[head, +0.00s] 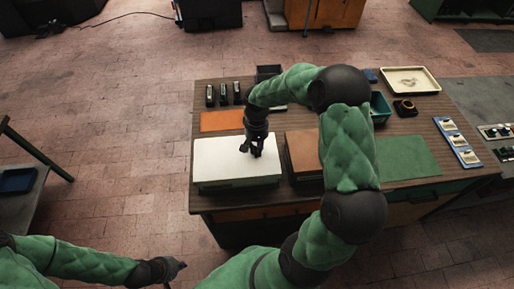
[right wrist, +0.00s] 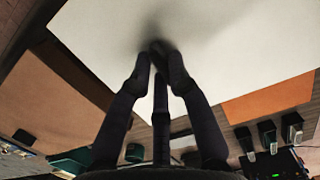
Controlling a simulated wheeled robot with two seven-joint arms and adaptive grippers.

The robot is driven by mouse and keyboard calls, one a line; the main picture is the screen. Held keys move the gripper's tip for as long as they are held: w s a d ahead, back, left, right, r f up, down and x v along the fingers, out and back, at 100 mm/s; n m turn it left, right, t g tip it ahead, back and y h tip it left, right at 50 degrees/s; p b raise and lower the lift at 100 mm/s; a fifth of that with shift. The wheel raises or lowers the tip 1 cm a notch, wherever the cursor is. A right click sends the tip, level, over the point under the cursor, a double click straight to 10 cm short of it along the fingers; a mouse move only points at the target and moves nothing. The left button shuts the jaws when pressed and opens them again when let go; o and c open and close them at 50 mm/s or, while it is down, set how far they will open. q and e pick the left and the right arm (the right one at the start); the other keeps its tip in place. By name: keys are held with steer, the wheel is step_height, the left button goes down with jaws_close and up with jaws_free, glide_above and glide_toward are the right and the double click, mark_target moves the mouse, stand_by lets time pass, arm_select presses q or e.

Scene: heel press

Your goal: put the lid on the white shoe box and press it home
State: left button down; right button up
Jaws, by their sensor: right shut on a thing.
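The white lid (head: 222,158) lies flat over the shoe box (head: 238,184) at the front left of the table. I cannot tell whether it is fully down all round. My right gripper (head: 257,152) points down at the lid's right part, its fingers together at the white surface. In the right wrist view the fingertips (right wrist: 157,58) meet over the lid (right wrist: 230,50), with a dark shadow around them. What they hold is hidden there. My left gripper (head: 176,267) is low at the left, away from the table, too small to read.
A brown box (head: 303,152) stands close to the right of the shoe box. An orange sheet (head: 221,121) and several dark stamps (head: 223,94) lie behind. A green mat (head: 408,157), blue-white packets (head: 456,140) and a cream tray (head: 410,80) are on the right.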

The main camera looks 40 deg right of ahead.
steer(key=shift+s+f, duration=0.1)
steer(key=shift+f, duration=0.1)
stand_by(0.6)
steer(key=o, duration=0.9)
steer(key=shift+o, duration=0.2)
steer(key=o, duration=0.5)
steer(key=shift+c, duration=0.2)
steer(key=shift+r, duration=0.15)
steer(key=shift+r+p, duration=2.3)
steer(key=shift+r, duration=1.15)
steer(key=shift+f, duration=0.1)
